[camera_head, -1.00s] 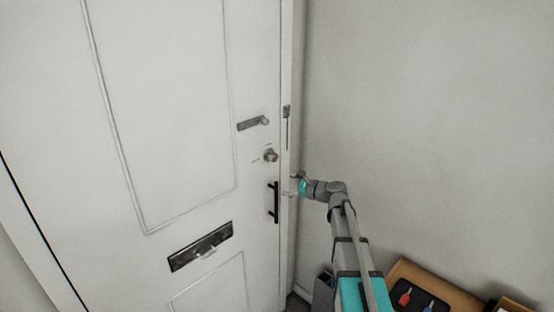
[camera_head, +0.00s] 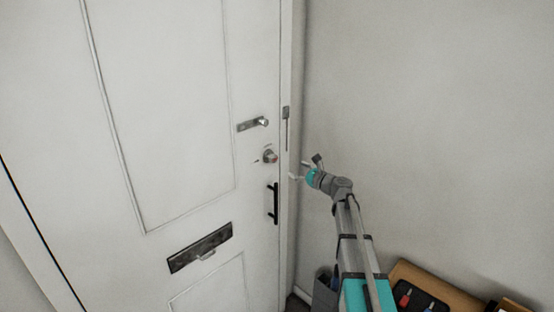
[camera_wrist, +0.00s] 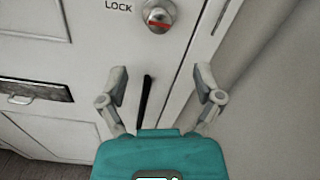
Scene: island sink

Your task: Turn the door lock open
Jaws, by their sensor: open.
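The white door (camera_head: 160,110) fills the left half of the head view. Its lock (camera_head: 270,156) is a round silver knob with a red mark, near the door's right edge. In the wrist view the lock knob (camera_wrist: 159,15) is at the top, with a red bar lying across it and the word LOCK to its left. My gripper (camera_head: 298,170) is to the right of the lock and a little lower, apart from it. In the wrist view my gripper (camera_wrist: 160,80) is open and empty, its two fingers spread below the knob.
A mail slot (camera_head: 200,247) is lower left. A wooden shelf (camera_head: 440,285) with several items stands at lower right, beside a grey bin (camera_head: 325,290).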

